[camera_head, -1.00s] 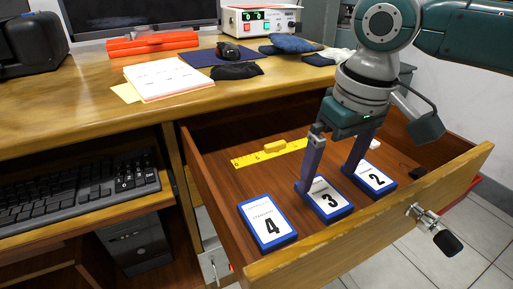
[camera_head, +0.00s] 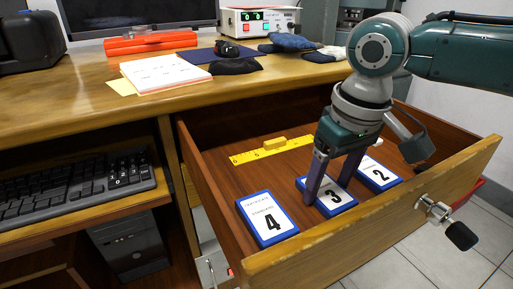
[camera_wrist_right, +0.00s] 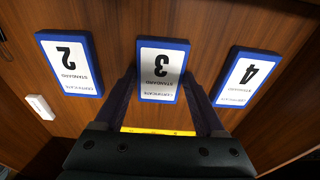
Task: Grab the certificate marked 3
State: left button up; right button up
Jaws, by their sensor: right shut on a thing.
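The certificate marked 3 (camera_head: 337,201) is a white-faced block with a blue edge, lying in the open drawer between the certificates marked 4 (camera_head: 267,217) and 2 (camera_head: 378,174). My right gripper (camera_head: 327,192) reaches down from above, with one finger on each side of certificate 3, and is shut on it. Part of its face is hidden behind the fingers in the head view. In the right wrist view certificate 3 (camera_wrist_right: 162,68) appears upside down between the fingertips of the right gripper (camera_wrist_right: 161,76). My left gripper is not in view.
The wooden drawer's front wall (camera_head: 400,218) stands close in front of the certificates. A yellow ruler (camera_head: 272,151) with a yellow block lies behind them. Certificates 4 (camera_wrist_right: 240,78) and 2 (camera_wrist_right: 68,64) flank the fingers with narrow gaps. Papers (camera_head: 165,74) lie on the desk above.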

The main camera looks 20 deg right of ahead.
jog(key=c, duration=0.5)
